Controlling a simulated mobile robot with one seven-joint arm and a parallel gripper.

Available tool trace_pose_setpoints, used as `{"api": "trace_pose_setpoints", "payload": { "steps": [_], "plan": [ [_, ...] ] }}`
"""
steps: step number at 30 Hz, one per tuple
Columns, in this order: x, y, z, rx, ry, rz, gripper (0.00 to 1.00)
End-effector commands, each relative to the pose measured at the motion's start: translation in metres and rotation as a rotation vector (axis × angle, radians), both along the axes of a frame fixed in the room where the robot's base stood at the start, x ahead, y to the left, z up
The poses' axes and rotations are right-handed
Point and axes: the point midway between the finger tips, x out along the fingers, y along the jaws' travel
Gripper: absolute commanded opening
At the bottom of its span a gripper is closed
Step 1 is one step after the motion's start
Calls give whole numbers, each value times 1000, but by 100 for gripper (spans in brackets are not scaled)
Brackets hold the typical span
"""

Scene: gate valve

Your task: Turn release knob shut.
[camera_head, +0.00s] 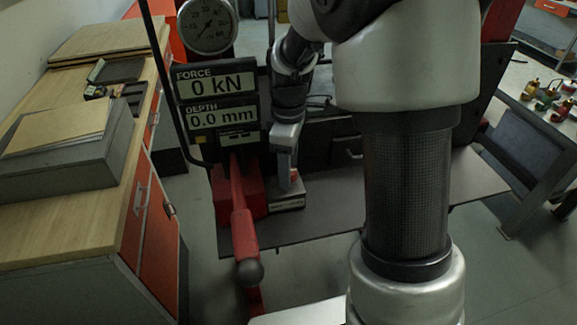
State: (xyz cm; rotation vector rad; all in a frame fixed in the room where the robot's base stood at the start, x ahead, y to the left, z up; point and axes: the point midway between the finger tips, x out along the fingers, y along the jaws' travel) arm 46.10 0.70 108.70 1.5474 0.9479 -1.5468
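My gripper (286,172) points down at the middle of the camera_head view, in front of the dark press frame. Its silver fingers reach just above a small block with a pale label (286,204), to the right of a red pump body (230,190). The fingers are seen edge-on and small, so I cannot tell their opening or whether they touch anything. I cannot make out a release knob; the gripper and my arm cover part of that area. A red lever (243,232) with a dark ball end slants down toward me, left of my gripper.
Displays reading 0 kN (216,84) and 0.0 mm (222,116) stand left of my gripper, below a round gauge (207,25). A wooden-topped workbench (50,232) is at left. A table (535,125) with small coloured items is at right. Floor is open at lower right.

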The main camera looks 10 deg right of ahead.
Motion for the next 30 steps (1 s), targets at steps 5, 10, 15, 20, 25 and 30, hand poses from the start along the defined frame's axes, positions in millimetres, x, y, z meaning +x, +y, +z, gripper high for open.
{"api": "trace_pose_setpoints", "payload": {
  "steps": [5, 10, 15, 20, 25, 30],
  "plan": [
    [0, 0, 0, 0, 0, 0, 41],
    [0, 0, 0, 0, 0, 0, 12],
    [0, 0, 0, 0, 0, -5, 10],
    [0, 0, 0, 0, 0, -39, 10],
    [0, 0, 1, 0, 0, -126, 10],
    [0, 0, 1, 0, 0, -261, 10]
  ]
}}
